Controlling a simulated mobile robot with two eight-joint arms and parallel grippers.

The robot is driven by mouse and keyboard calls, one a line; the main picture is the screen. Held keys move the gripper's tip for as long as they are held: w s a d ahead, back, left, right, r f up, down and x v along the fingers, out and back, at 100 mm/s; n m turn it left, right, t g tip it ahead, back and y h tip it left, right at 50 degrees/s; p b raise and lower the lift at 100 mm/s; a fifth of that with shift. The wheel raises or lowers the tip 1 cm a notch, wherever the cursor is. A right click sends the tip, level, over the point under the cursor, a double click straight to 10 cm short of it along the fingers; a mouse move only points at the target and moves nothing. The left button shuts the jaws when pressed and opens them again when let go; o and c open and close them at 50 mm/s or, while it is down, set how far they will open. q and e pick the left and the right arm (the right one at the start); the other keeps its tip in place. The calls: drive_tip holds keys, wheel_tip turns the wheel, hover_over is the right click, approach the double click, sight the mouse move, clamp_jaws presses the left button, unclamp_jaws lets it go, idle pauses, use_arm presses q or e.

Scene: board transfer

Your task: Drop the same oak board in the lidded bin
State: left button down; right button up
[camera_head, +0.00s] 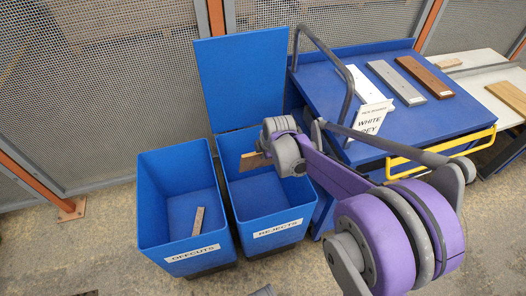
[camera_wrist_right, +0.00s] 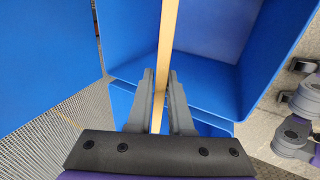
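The oak board (camera_wrist_right: 167,45) is a narrow, light-wood strip between the two fingers of my right gripper (camera_wrist_right: 161,88). In the head view a short end of the board (camera_head: 252,161) shows beside my right gripper (camera_head: 268,159), over the lidded bin. The lidded bin (camera_head: 271,235) is blue and labelled REJECTS. Its blue lid (camera_head: 242,75) stands raised at the back. In the wrist view the open bin (camera_wrist_right: 200,73) lies beyond the fingers. My left gripper is not seen.
An open blue bin labelled OFFCUTS (camera_head: 187,254) stands left of the lidded bin, with a small wood piece (camera_head: 198,221) inside. A blue cart (camera_head: 440,118) at right bears white, grey and brown boards. Another light board (camera_head: 509,96) lies on a pale table.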

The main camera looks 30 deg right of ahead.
drive_tip(key=o, duration=0.4)
drive_tip(key=p+v, duration=0.3)
drive_tip(key=v, duration=0.7)
drive_tip(key=shift+s+r, duration=0.15)
drive_tip(key=shift+r, duration=0.2)
